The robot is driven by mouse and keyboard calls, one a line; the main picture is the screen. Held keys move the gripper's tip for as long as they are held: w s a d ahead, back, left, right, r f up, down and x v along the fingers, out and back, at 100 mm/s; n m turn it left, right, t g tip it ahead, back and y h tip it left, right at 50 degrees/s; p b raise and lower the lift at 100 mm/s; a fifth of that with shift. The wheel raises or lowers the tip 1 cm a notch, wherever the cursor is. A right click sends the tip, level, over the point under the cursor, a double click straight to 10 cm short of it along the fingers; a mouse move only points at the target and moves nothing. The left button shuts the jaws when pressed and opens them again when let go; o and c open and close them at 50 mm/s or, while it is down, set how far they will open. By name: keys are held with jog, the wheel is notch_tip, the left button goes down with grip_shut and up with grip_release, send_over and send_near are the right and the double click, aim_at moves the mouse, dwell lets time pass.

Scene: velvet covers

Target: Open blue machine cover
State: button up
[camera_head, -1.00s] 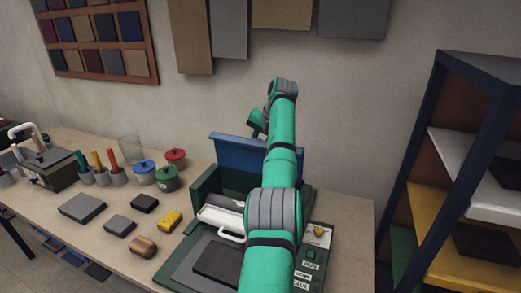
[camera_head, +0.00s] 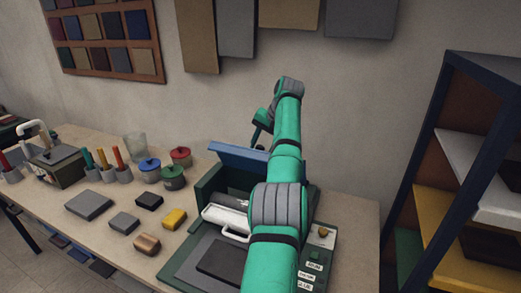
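The blue machine cover (camera_head: 234,153) is raised at the back of the dark green machine (camera_head: 207,190) and stands open, leaning back. My arm hides its right part. My gripper (camera_head: 257,138) is just above and behind the cover's top edge, mostly hidden by my own arm. I cannot tell whether it touches the cover or whether its fingers are open or shut. The machine's open inside shows a white part with a white handle (camera_head: 234,237). A dark flat pad lies in front of it.
Blue, red and green lidded pots (camera_head: 172,177) stand left of the machine. Several blocks, one of them yellow (camera_head: 173,219), lie on the table nearby. A shelf rack (camera_head: 455,150) stands at right. Fabric panels (camera_head: 360,18) hang on the wall above.

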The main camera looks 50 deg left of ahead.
jog(key=v, duration=1)
jog(key=shift+d+r, duration=0.25)
jog(key=shift+r, duration=0.1)
jog(key=shift+w, duration=0.2)
